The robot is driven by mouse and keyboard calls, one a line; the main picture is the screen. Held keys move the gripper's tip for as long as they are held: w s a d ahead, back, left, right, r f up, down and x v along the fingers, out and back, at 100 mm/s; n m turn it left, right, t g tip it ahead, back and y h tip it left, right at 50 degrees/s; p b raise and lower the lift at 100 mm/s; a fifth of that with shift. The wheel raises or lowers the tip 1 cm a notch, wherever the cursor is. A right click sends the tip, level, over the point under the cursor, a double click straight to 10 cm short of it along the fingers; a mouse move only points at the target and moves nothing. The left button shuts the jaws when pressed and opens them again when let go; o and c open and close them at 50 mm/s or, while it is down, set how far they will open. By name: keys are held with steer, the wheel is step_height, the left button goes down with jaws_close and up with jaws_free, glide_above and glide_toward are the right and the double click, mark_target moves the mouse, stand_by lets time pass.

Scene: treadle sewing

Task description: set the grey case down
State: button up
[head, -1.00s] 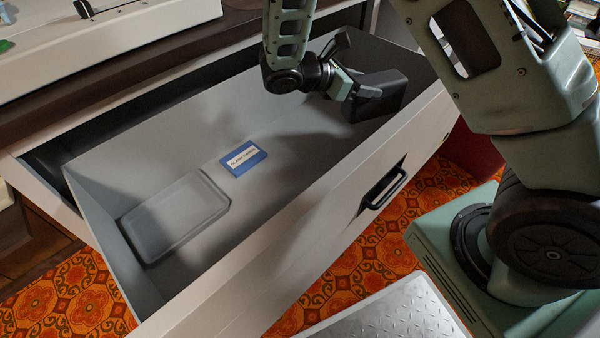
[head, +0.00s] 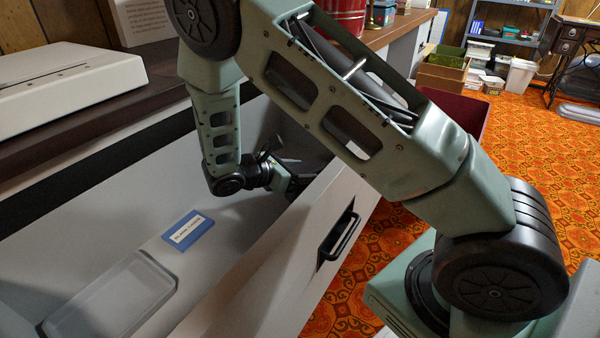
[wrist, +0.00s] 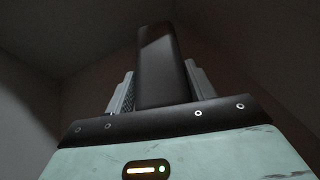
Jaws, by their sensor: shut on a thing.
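The dark grey case (wrist: 163,70) stands between the two fingers of my gripper in the wrist view, pressed from both sides. My gripper (head: 291,180) is shut on it, inside the open drawer (head: 265,285) near its far right end in the head view. There the case is mostly hidden by the gripper, shadow and my arm. I cannot tell whether its underside touches the drawer floor.
A blue labelled box (head: 188,230) lies on the drawer floor, left of the gripper. A shallow translucent tray (head: 110,300) lies nearer. Drawer floor between the box and gripper is bare. The drawer front with its black handle (head: 338,236) borders the right side.

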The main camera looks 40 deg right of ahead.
steer(key=o, duration=1.2)
steer(key=shift+f, duration=0.1)
steer(key=shift+a+r, duration=0.25)
steer(key=p+v, duration=0.3)
steer(key=v, duration=0.8)
steer(key=shift+s+a+p, duration=0.1)
steer(key=shift+a+p, duration=0.15)
steer(key=shift+p, duration=0.15)
